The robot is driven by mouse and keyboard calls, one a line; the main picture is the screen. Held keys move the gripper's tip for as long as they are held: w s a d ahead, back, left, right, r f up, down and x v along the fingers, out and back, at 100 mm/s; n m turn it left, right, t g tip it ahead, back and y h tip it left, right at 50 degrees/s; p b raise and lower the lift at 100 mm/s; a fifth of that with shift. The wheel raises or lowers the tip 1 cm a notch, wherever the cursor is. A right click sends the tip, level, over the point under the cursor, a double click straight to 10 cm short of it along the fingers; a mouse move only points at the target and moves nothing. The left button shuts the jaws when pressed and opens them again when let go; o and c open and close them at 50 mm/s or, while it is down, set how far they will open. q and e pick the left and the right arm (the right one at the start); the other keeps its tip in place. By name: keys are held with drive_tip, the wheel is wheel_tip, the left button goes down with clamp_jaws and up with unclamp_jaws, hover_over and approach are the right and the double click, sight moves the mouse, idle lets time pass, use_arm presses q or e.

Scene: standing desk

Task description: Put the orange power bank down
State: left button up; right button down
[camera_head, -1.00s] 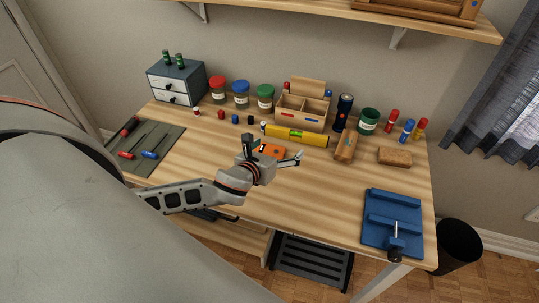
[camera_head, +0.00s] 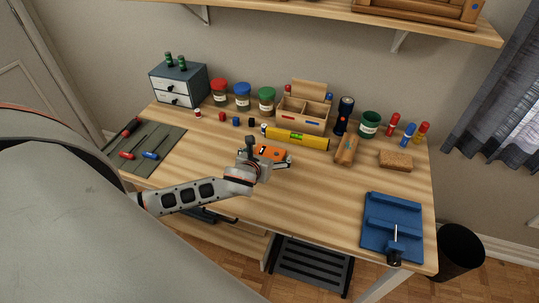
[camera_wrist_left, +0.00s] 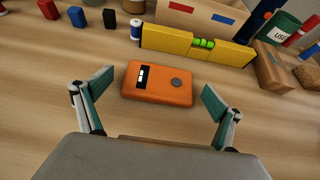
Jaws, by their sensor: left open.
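The orange power bank (camera_head: 270,153) lies flat on the wooden desk, in front of the yellow level. In the left wrist view the power bank (camera_wrist_left: 158,84) shows its dark display and a round button, with bare wood around it. My left gripper (camera_wrist_left: 157,101) is open, with a finger on each side and the power bank ahead between and beyond the tips. No contact with the fingers shows. In the head view my left gripper (camera_head: 268,160) partly covers the power bank. My right gripper is not in view.
A yellow level (camera_head: 297,138) lies just behind the power bank. A wooden organizer (camera_head: 302,116) and several jars stand further back. A blue vise-like fixture (camera_head: 392,222) is at the front right. The desk is clear at the centre front.

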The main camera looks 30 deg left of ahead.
use_arm(q)
drive_tip(key=c, duration=1.5)
drive_tip(key=shift+o, duration=0.2)
